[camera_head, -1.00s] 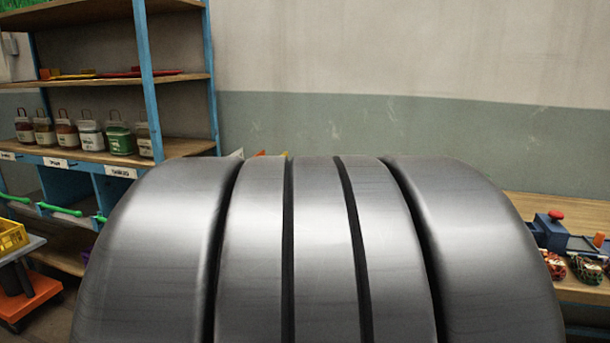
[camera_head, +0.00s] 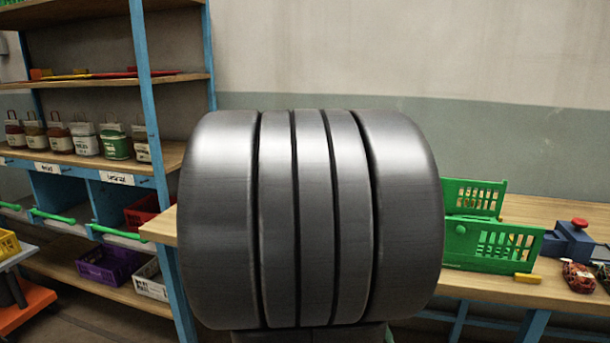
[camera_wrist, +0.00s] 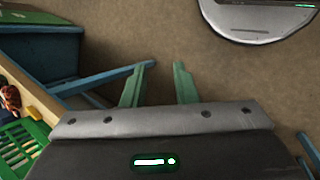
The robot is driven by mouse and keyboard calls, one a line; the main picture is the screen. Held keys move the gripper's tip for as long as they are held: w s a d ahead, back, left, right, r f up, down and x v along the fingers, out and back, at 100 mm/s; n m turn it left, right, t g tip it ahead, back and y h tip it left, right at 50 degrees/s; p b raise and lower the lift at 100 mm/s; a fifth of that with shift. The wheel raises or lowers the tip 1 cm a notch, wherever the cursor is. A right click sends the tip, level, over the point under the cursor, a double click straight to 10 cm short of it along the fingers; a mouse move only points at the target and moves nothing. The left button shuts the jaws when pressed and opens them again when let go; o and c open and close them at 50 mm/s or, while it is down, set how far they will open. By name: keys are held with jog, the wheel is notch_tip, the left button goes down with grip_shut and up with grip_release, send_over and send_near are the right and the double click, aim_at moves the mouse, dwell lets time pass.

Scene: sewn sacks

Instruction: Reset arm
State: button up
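My gripper (camera_wrist: 159,88) shows in the wrist view with its two green fingers apart and nothing between them. It hangs over the brown floor. In the head view a large grey ribbed part of my own arm fills the middle and hides the gripper and part of the table behind it.
A wooden table (camera_head: 555,213) stands at the right with green crates (camera_head: 492,243), a blue box with a red knob (camera_head: 573,240) and small patterned sacks (camera_head: 578,276). At the left, a blue-framed shelf (camera_head: 148,95) holds several sacks and jars. A yellow crate (camera_head: 8,243) sits at far left.

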jog(key=shift+w+d+f+n+g+h, duration=0.25)
jog(key=shift+w+d+g+h, duration=0.15)
jog(key=shift+w+d, duration=0.1)
jog(key=shift+w+d+f+n+g+h, duration=0.15)
jog(key=shift+w+d+f+g+h, duration=0.1)
jog(key=shift+w+d+g+h, duration=0.15)
